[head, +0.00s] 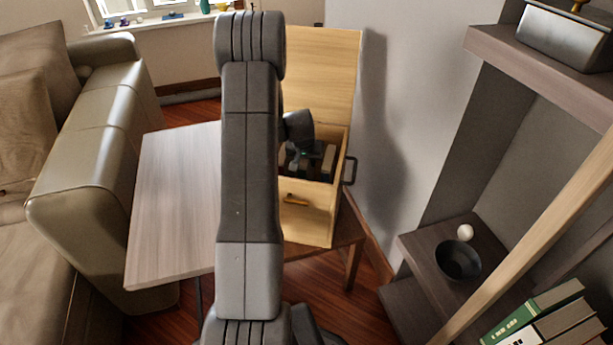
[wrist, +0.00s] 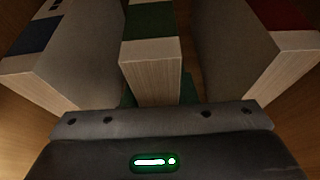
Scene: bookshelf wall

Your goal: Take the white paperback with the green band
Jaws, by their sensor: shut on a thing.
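The white paperback with the green band (wrist: 150,68) stands in the middle of the wrist view, its page edges facing the camera. My gripper (wrist: 158,96) is shut on it, with small green patches showing at both sides of its lower end. In the head view my gripper (head: 299,160) reaches down into an open wooden box (head: 306,218). The books in the box are small and partly hidden there by my arm. A blue-banded book (wrist: 45,75) stands to the left and a red-banded book (wrist: 280,70) to the right, both apart from the held one.
The box's raised lid (head: 325,70) stands behind it, near the wall. A pale table (head: 170,200) is left of my arm, beside a sofa (head: 95,150). At right, shelves hold a dark bowl (head: 459,262), a white ball (head: 465,232) and green-and-white books (head: 535,315).

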